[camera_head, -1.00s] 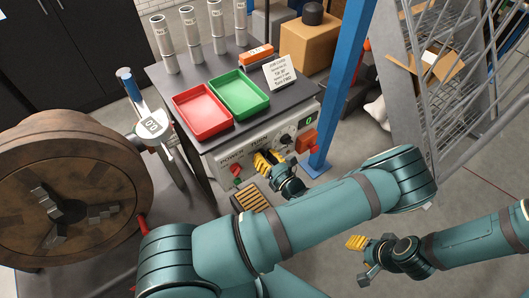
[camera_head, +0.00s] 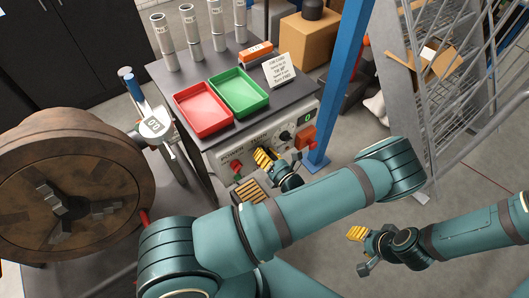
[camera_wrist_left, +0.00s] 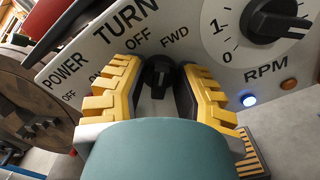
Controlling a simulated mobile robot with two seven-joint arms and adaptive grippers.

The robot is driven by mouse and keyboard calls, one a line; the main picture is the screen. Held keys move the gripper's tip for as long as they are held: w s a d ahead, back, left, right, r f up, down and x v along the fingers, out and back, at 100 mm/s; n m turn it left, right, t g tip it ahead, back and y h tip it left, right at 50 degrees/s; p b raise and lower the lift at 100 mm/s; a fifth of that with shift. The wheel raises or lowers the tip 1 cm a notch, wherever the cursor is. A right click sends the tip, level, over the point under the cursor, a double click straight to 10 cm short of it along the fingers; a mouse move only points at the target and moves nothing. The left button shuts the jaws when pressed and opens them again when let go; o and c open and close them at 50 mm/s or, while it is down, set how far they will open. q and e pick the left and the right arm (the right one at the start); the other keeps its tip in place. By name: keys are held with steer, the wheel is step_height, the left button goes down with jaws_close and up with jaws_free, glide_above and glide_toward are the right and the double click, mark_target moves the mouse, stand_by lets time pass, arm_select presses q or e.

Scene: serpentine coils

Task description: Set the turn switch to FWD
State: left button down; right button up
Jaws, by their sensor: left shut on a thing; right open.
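The black turn switch (camera_wrist_left: 158,72) sits on the light control panel (camera_wrist_left: 205,45) below the TURN lettering, near the OFF and FWD labels. Its pointer seems to face up between these labels; I cannot tell exactly which one it marks. My left gripper (camera_wrist_left: 160,80) has its yellow fingers on either side of the switch and is shut on it. In the head view my left gripper (camera_head: 265,158) is at the panel front, and its fingers hide the switch. My right gripper (camera_head: 356,234) is open and empty, well away from the panel.
A large RPM dial (camera_wrist_left: 268,20) is right of the switch, with a lit lamp (camera_wrist_left: 249,100) below it. Red (camera_head: 203,108) and green (camera_head: 240,91) trays stand on the bench top. A blue post (camera_head: 343,90) rises at right; a brown disc (camera_head: 30,185) is at left.

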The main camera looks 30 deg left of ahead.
arm_select(q)
steer(key=shift+a+r, duration=0.1)
steer(key=shift+r, duration=0.05)
steer(key=c, duration=1)
jaws_free()
steer(key=v, duration=1.2)
